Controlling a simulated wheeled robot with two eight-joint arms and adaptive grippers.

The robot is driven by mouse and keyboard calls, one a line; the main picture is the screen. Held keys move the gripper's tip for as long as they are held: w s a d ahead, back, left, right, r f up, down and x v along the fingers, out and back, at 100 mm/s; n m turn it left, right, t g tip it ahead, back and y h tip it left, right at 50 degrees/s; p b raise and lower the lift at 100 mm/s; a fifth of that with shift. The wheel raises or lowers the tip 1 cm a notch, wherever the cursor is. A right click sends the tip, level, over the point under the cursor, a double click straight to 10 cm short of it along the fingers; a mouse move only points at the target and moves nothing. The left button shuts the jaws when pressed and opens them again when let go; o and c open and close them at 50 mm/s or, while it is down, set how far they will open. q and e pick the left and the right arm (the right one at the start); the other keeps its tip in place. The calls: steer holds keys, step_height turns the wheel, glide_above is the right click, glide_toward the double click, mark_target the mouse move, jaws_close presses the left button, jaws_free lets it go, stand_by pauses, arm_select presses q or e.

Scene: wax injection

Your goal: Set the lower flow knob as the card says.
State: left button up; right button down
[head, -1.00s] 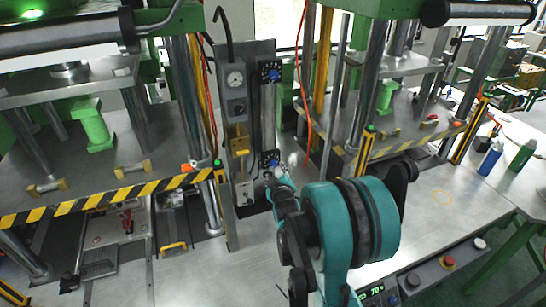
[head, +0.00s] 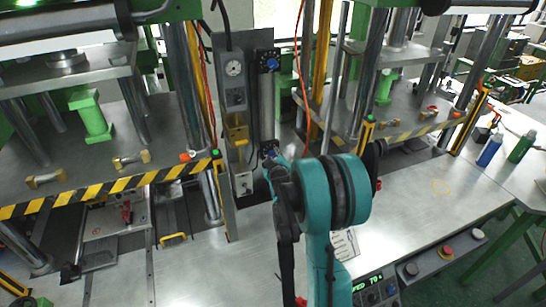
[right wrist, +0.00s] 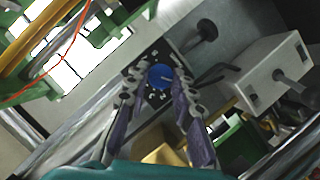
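The lower flow knob (head: 269,151) sits on a dark plate low on the grey upright panel, mostly covered by my right gripper (head: 270,160). In the right wrist view the blue knob (right wrist: 160,76) lies between the two fingertips of the right gripper (right wrist: 158,86). The fingers are apart, one on each side, with a narrow gap to the knob; contact cannot be told. The upper knob (head: 271,63) is blue, on its own dark dial plate above. A white card (head: 344,244) lies on the bench, partly hidden by my arm; its text is unreadable. My left gripper is out of view.
Presses with yellow-black striped edges (head: 110,187) stand on both sides. A control box with a green display (head: 372,292) is at the front. The bench at right (head: 420,205) is clear.

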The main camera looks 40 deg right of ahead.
steer(key=shift+m, duration=0.3)
steer(key=m+y, duration=0.1)
steer(key=m+y+b, duration=0.1)
steer(key=shift+s+d+m, duration=0.1)
steer(key=shift+d+m, duration=0.1)
steer(key=shift+m, duration=0.1)
steer(key=m+t+y+b, duration=0.1)
steer(key=m+y, duration=0.1)
steer(key=m, duration=0.1)
steer(key=shift+d, duration=0.15)
steer(key=m+t+y+b, duration=0.1)
steer(key=m+y+b, duration=0.1)
steer(key=m+b, duration=0.1)
steer(key=shift+s+d+f+m, duration=0.1)
steer(key=shift+d+m, duration=0.05)
steer(key=shift+m, duration=0.25)
steer(key=shift+m+t+y+b, duration=0.5)
steer(key=shift+m+y+b, duration=0.35)
steer(key=shift+m, duration=0.25)
steer(key=c, duration=1.3)
jaws_free()
